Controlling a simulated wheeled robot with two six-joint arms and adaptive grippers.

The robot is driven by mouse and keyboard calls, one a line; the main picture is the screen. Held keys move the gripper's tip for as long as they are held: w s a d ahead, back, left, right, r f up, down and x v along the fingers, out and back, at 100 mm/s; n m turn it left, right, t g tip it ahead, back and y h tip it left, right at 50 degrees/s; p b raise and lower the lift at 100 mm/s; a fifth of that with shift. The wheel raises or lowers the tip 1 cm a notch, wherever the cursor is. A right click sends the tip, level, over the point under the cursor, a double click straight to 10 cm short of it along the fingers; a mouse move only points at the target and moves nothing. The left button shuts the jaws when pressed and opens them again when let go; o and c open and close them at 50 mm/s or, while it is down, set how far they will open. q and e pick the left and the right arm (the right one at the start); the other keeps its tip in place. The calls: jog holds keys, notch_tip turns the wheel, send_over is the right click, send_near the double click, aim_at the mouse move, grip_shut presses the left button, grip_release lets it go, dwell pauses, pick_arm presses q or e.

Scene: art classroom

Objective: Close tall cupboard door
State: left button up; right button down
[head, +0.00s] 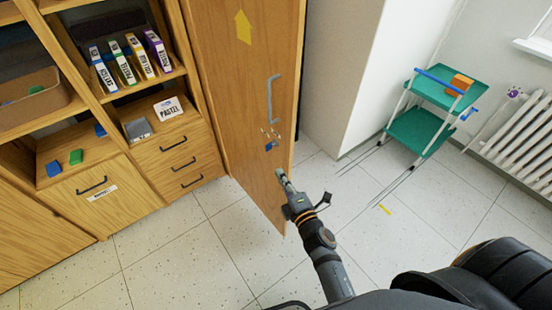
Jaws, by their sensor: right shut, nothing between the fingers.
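The tall cupboard door (225,75) is wooden and stands swung open, out from the cupboard (120,175), with a yellow arrow and a grey handle (271,98) on the face I see. The cupboard shows open shelves with labelled binders (130,62) and drawers below. My right gripper (281,174) is shut and empty. It is in front of the door's lower part in the picture, near its free edge and below the handle. I cannot tell whether it touches the door. My left gripper is not in view.
A green trolley (418,131) with an orange box (460,83) stands at the back right, beside a white radiator (520,140). A black rounded object (480,275) fills the lower right corner. Tiled floor (190,255) is clear in front of the cupboard.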

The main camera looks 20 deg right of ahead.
aim_at(278, 148)
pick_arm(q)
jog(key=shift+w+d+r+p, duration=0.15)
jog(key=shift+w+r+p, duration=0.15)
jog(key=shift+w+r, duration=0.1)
pick_arm(e)
jog(key=shift+w+d+f, duration=0.1)
jog(key=shift+w+d, duration=0.3)
jog(key=shift+w, duration=1.6)
jog(key=shift+w+d, duration=0.45)
jog(key=shift+w, duration=1.5)
jog(key=shift+w+d+f, duration=0.1)
jog(key=shift+w+d, duration=0.3)
jog(key=shift+w, duration=1.6)
